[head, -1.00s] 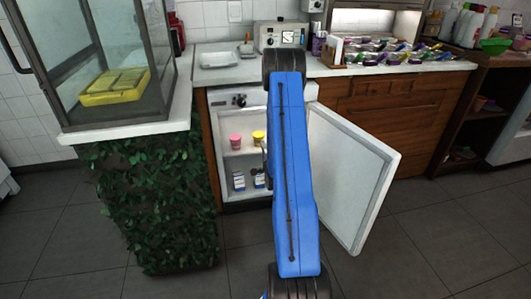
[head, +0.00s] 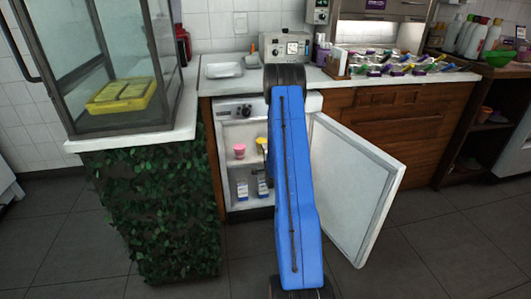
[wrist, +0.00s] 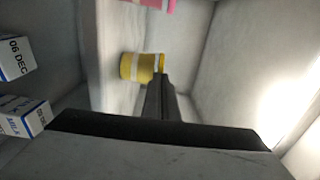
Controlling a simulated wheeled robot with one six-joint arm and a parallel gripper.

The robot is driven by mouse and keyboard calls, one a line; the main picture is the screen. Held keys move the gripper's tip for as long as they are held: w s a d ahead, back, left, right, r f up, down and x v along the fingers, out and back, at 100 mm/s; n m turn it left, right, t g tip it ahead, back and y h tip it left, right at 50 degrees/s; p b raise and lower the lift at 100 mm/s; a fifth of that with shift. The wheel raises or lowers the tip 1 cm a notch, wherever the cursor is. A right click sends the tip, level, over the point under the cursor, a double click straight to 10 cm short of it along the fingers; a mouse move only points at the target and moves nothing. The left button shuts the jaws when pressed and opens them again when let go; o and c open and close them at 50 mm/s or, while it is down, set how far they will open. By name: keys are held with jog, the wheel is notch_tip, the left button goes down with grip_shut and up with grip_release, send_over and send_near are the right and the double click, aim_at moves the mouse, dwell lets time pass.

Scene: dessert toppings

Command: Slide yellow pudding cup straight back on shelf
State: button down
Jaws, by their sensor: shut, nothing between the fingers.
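The yellow pudding cup (head: 261,144) stands on the upper shelf inside the open small fridge, partly hidden by my arm in the head view. In the wrist view the yellow cup (wrist: 138,67) has a pale band and lies right at the tip of my gripper (wrist: 160,80). The picture there is turned on its side. My gripper is shut and empty, its tip touching or very near the cup; I cannot tell which. A pink cup (head: 239,151) stands to the left on the same shelf (head: 236,160); it also shows in the wrist view (wrist: 155,4).
White and blue cartons (head: 242,188) stand on the level below; one (wrist: 15,57) reads "06 DEC". The fridge door (head: 358,190) stands open to the right. A leafy-fronted counter (head: 155,210) with a glass case is on the left.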

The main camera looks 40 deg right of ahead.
jog(key=x, duration=1.7)
jog(key=shift+a, duration=0.1)
jog(key=shift+a, duration=0.1)
